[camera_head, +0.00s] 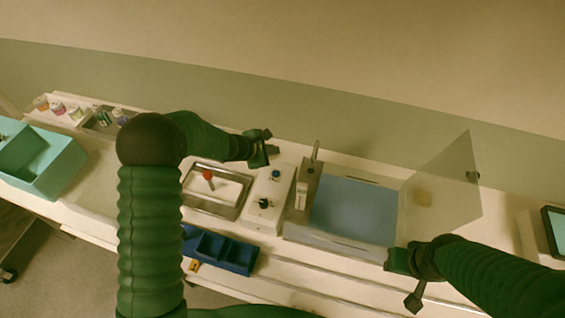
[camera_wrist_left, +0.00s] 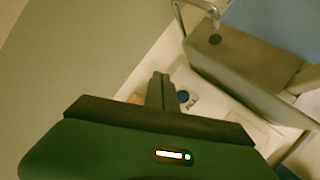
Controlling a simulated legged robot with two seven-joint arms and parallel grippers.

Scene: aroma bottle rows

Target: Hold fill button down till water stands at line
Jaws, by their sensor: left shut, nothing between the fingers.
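A white control box (camera_head: 258,218) stands mid-counter with a round blue button (camera_head: 276,174) and a black knob (camera_head: 264,203). My left gripper (camera_head: 274,150) is shut and empty just above and behind the button. In the left wrist view, the shut fingers (camera_wrist_left: 160,92) point down beside the blue button (camera_wrist_left: 183,97); contact cannot be told. To the right is a basin (camera_head: 352,208) with a blue inside. A metal housing with a thin spout (camera_head: 315,150) stands at its left edge. No water line can be made out. My right gripper (camera_head: 405,275) is at the basin's front right corner.
A clear panel (camera_head: 445,185) stands up at the basin's right side. A metal tray (camera_head: 215,190) with a red-topped item is left of the control box. A blue divided bin (camera_head: 222,250) is in front. Teal bins (camera_head: 40,165) and small bottles (camera_head: 58,108) are far left.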

